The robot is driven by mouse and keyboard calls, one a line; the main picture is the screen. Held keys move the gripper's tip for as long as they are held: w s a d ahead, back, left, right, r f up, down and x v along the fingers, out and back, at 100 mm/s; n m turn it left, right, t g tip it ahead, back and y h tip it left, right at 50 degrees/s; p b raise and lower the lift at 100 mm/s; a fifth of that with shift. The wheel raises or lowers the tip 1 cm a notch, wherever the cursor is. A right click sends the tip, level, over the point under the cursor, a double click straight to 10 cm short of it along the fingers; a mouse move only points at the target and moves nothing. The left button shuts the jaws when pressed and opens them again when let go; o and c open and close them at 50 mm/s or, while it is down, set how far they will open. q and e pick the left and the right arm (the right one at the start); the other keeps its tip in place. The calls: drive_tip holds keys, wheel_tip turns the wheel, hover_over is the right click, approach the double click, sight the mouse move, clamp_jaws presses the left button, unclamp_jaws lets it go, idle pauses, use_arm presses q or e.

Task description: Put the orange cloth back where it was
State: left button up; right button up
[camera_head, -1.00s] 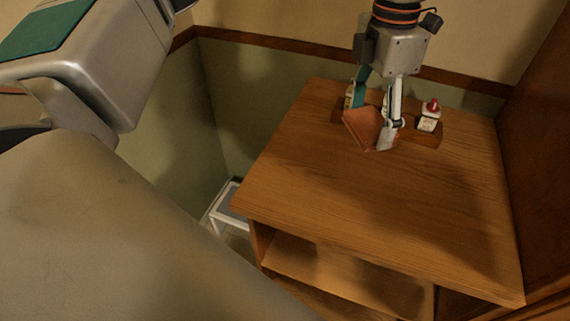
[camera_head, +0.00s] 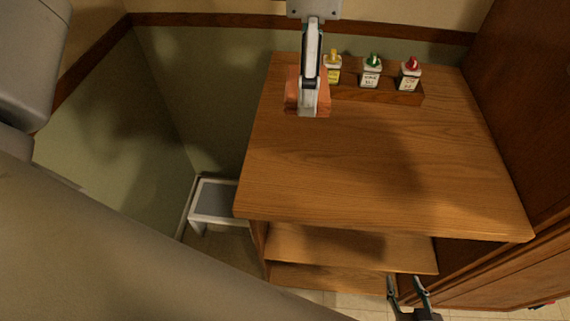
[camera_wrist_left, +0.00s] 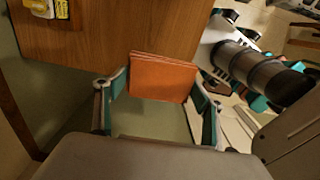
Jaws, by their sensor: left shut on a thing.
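The orange cloth (camera_head: 293,98) is a folded piece held in my left gripper (camera_head: 309,104). In the head view it overlaps the back left part of the wooden counter, left of the bottles. The left wrist view shows the cloth (camera_wrist_left: 160,80) between the two fingers of my left gripper (camera_wrist_left: 160,92), overlapping the counter's edge. I cannot tell its exact height. My right gripper (camera_head: 408,290) is low at the bottom of the head view, in front of the counter. Its fingers are apart with nothing between them.
Bottles with yellow (camera_head: 332,70), green (camera_head: 370,72) and red (camera_head: 409,75) caps stand at a wooden rack (camera_head: 385,93) at the counter's back. The rest of the countertop (camera_head: 390,160) is clear. A small white-framed stool (camera_head: 215,200) stands left of it. A tall wooden cabinet (camera_head: 535,110) borders the right.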

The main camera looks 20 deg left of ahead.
sight(298, 170)
use_arm(q)
drive_tip(key=shift+s+a, duration=0.2)
drive_tip(key=shift+a, duration=0.05)
wheel_tip(298, 170, down, 20)
drive_tip(key=shift+r, duration=0.1)
idle(0.4)
drive_tip(key=shift+f, duration=0.2)
drive_tip(key=o, duration=1)
drive_tip(key=shift+r, duration=0.15)
wheel_tip(298, 170, up, 12)
drive_tip(key=shift+r, duration=0.1)
